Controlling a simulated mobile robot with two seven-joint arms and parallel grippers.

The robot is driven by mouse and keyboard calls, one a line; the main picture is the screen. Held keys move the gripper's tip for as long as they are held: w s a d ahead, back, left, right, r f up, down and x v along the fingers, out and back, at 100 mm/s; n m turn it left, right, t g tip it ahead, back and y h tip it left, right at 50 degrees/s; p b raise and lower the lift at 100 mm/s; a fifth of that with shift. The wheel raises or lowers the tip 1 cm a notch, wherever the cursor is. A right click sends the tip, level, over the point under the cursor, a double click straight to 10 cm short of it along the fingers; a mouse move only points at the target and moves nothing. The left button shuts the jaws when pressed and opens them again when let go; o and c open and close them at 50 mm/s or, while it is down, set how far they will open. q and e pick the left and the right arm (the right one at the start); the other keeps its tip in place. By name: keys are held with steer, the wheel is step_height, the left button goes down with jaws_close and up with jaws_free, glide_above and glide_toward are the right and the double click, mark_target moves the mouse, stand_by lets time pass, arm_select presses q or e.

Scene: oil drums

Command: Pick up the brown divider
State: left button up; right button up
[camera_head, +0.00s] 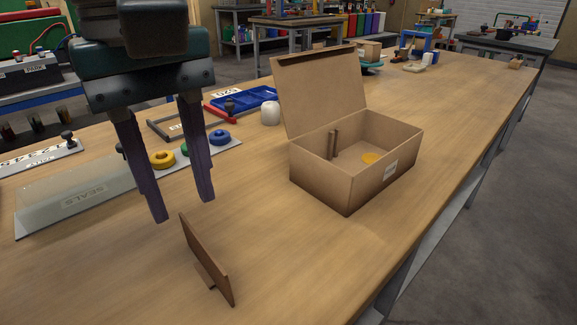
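The brown divider (205,260) stands on edge on the wooden table, near the front, with a small foot at its base. My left gripper (185,208) is above and a little behind it, fingers pointing down, open and empty. The fingertips look apart from the divider. An open cardboard box (325,177) with its lid raised stands to the right of the divider. My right gripper is not in view.
A seals board (85,200) with coloured rings lies to the left, partly behind my gripper. The table (330,255) is clear between the divider and the box.

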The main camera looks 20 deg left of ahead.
mark_target(199, 239)
arm_select(q)
steer(key=f+b, duration=0.1)
steer(key=f, duration=0.2)
steer(key=shift+a+f, duration=0.2)
steer(key=f, duration=0.2)
steer(key=f+b, duration=0.1)
steer(key=f, duration=0.1)
steer(key=f+b, duration=0.1)
steer(key=f, duration=0.1)
steer(key=shift+w+d+f, duration=0.15)
steer(key=shift+d, duration=0.15)
steer(key=shift+f+p, duration=0.15)
steer(key=shift+p, duration=0.15)
jaws_close()
stand_by(0.4)
